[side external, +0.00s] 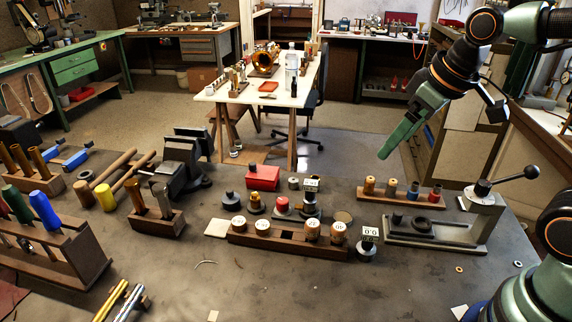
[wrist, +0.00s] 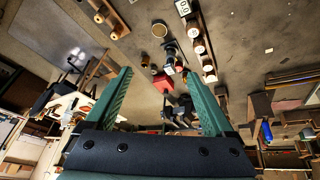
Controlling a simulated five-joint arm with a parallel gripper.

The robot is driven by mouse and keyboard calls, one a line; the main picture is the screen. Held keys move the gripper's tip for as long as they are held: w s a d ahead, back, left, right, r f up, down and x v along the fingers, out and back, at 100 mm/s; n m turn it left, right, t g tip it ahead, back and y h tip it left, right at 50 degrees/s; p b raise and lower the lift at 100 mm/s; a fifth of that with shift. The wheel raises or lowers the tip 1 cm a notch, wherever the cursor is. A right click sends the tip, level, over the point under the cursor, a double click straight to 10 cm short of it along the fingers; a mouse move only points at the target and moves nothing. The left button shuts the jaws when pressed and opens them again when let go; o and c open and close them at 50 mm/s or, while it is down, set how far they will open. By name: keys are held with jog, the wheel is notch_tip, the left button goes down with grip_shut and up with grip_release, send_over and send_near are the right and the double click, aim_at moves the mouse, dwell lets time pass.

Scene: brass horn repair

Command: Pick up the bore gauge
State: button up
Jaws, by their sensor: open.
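Two small upright items with boxy digital displays stand on the dark bench. One gauge (side external: 367,243) is right of the numbered wooden block, and its display shows in the wrist view (wrist: 183,7). The other gauge (side external: 311,193) is behind the block, among several small cylinders. I cannot tell for sure which is the bore gauge. My gripper (side external: 385,154) is high above the bench, to the right of both and apart from everything. In the wrist view its green fingers (wrist: 158,70) are spread wide with nothing held between them.
A long wooden block (side external: 280,246) carries several numbered pieces. A red box (side external: 263,177), a vise (side external: 183,162) and a rack of small parts (side external: 400,198) stand around the gauges. A lever press (side external: 487,205) is at the right. The front middle of the bench is mostly clear.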

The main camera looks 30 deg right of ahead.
jog(key=w+a+f+n+g, duration=0.1)
jog(key=w+a+n+g, duration=0.15)
jog(key=w+n, duration=0.65)
jog(key=n+g, duration=0.3)
jog(key=n, duration=0.4)
send_near(311, 182)
jog(key=shift+s+t, duration=0.25)
notch_tip(311, 182, down, 12)
jog(key=shift+f, duration=0.1)
grip_shut()
